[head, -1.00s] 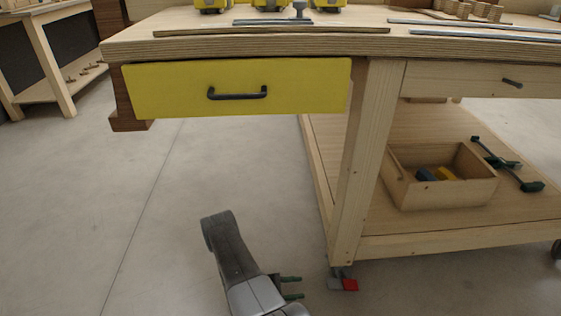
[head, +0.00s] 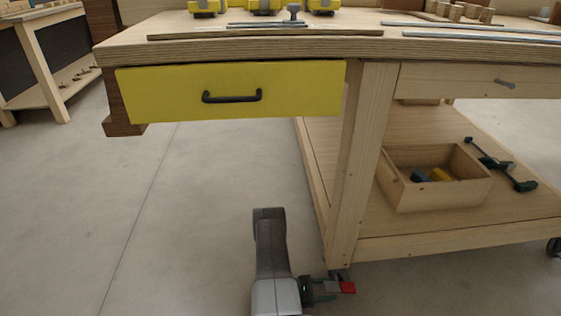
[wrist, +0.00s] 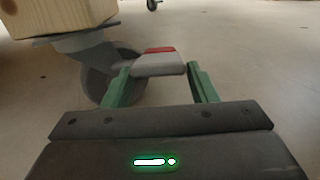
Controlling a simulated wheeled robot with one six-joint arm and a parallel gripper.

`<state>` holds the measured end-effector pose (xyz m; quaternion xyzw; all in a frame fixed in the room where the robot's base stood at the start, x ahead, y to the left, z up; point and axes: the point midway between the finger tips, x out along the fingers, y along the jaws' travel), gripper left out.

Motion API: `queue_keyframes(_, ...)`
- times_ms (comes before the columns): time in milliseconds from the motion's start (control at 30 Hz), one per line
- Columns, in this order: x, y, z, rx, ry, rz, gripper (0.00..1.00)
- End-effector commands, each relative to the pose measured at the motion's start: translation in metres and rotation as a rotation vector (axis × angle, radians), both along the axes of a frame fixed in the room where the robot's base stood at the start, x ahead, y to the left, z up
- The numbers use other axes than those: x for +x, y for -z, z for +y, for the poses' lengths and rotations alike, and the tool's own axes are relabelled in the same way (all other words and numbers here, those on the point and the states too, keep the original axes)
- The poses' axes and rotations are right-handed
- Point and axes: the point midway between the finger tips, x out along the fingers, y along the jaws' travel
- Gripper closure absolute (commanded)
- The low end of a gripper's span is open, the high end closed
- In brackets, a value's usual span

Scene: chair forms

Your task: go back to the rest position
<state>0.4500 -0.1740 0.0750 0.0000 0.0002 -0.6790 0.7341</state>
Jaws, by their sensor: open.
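My gripper (head: 324,289) is low over the floor, beside the workbench's front leg. In the wrist view its two green fingers (wrist: 160,78) are apart and empty. A grey pedal with a red end (head: 340,287) is by the caster under that leg. In the wrist view the pedal (wrist: 158,64) lies ahead, between the lines of the two fingers. I cannot tell whether a finger touches it. The caster wheel (wrist: 108,75) is just left of the pedal, close to the left finger.
The workbench (head: 270,49) stands ahead, with a yellow drawer (head: 290,88) and its black handle (head: 232,97). Its leg (head: 355,170) rises near my gripper. A wooden box (head: 440,192) and green-black clamps (head: 505,168) lie on the lower shelf. The floor (head: 120,230) at left is clear.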

Motion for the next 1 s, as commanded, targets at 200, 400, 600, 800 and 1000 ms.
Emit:
queue_keyframes(200, 0.002, -0.006, -0.02, 0.041, -0.001, 0.002, 0.47)
queue_keyframes(400, 0.002, -0.006, -0.021, 0.136, -0.001, 0.01, 0.47)
queue_keyframes(600, 0.001, -0.005, -0.02, 0.169, 0.0, 0.013, 0.47)
queue_keyframes(800, 0.001, -0.004, -0.02, 0.17, 0.0, 0.013, 0.47)
queue_keyframes(1000, 0.001, -0.003, -0.02, 0.173, -0.001, 0.016, 0.47)
